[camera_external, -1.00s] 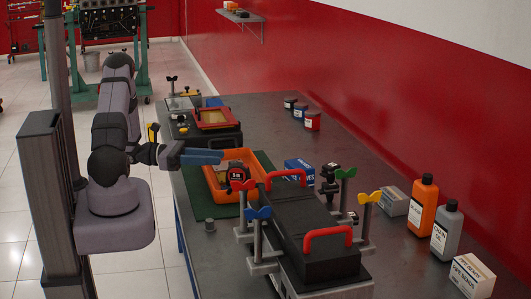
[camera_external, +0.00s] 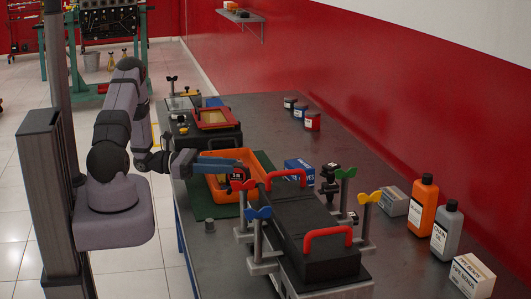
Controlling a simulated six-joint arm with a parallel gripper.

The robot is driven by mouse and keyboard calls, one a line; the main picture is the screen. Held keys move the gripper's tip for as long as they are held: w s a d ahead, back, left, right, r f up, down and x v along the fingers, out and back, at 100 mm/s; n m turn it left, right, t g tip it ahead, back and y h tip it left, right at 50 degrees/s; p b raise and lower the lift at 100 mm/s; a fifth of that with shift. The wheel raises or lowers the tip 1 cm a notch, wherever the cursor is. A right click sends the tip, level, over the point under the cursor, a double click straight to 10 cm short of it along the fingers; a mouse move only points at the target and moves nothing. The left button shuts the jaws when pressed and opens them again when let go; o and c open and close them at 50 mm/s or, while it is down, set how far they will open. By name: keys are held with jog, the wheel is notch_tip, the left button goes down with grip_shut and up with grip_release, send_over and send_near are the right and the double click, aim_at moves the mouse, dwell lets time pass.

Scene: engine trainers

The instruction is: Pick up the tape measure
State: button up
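The tape measure (camera_external: 237,178) is a dark, round-cornered case with a red and white label. It appears at the near side of the orange tray (camera_external: 264,163), which lies on a green mat on the bench. My gripper (camera_external: 236,163) has blue fingers and reaches from the left over the tray, with its tips just above and behind the tape measure in the picture. I cannot tell whether they touch it. From this side the fingers overlap, so their opening does not show.
A black case with red handles (camera_external: 307,238) stands in front, among clamps with coloured knobs (camera_external: 258,213). A blue box (camera_external: 299,171) is right of the tray. Bottles (camera_external: 422,205) and cartons stand along the right.

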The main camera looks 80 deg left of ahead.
aim_at(236, 164)
jog(key=shift+p+x, duration=0.35)
jog(key=shift+x, duration=1.5)
jog(key=shift+f, duration=0.1)
grip_shut()
jog(key=shift+r, duration=5.05)
